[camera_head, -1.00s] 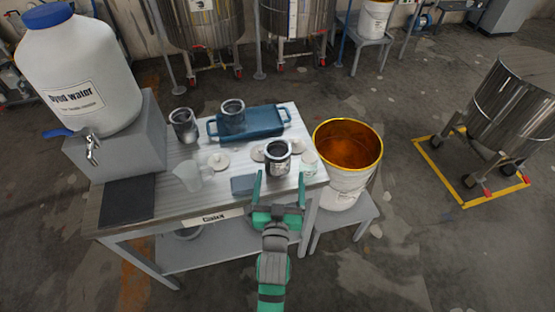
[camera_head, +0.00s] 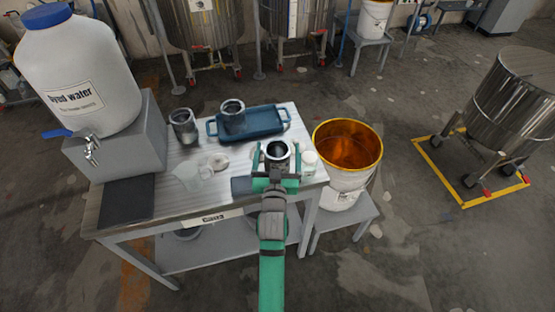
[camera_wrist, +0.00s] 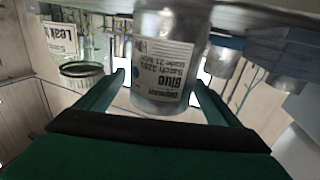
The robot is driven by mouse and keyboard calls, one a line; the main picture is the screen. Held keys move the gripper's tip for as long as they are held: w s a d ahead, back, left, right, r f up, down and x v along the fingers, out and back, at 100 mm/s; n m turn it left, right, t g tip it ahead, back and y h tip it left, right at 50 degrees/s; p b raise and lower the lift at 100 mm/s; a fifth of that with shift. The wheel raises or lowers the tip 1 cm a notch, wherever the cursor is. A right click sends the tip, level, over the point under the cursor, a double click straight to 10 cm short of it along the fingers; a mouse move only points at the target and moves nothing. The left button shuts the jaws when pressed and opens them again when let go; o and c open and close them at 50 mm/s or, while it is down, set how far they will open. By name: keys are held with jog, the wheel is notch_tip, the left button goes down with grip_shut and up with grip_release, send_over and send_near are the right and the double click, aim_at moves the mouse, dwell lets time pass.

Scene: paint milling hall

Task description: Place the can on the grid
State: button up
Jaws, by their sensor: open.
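A metal can (camera_head: 279,150) stands upright near the right end of the table. In the wrist view the can (camera_wrist: 166,62) shows a label reading "Blue", and the picture is upside down. My gripper (camera_head: 277,156) is open, with one finger on each side of this can; I cannot tell whether the fingers touch it. The fingers also show in the wrist view (camera_wrist: 160,84). A dark flat square (camera_head: 127,199), perhaps the grid, lies under the tap.
A large white water container (camera_head: 82,75) with a tap stands on a grey block (camera_head: 140,150) at the left. An orange-filled bucket (camera_head: 347,180) stands at the right.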

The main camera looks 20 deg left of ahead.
aim_at(278, 141)
jog(key=shift+x, duration=1.6)
jog(key=shift+d, duration=0.1)
jog(key=shift+s+a, duration=0.2)
jog(key=shift+a, duration=0.05)
jog(key=c, duration=1.2)
jog(key=shift+c, duration=0.2)
jog(key=shift+d+r, duration=0.1)
jog(key=shift+r, duration=0.6)
jog(key=s+d+r, duration=0.3)
jog(key=s+r, duration=0.8)
jog(key=s, duration=0.2)
jog(key=shift+d+r, duration=0.25)
jog(key=shift+d, duration=0.15)
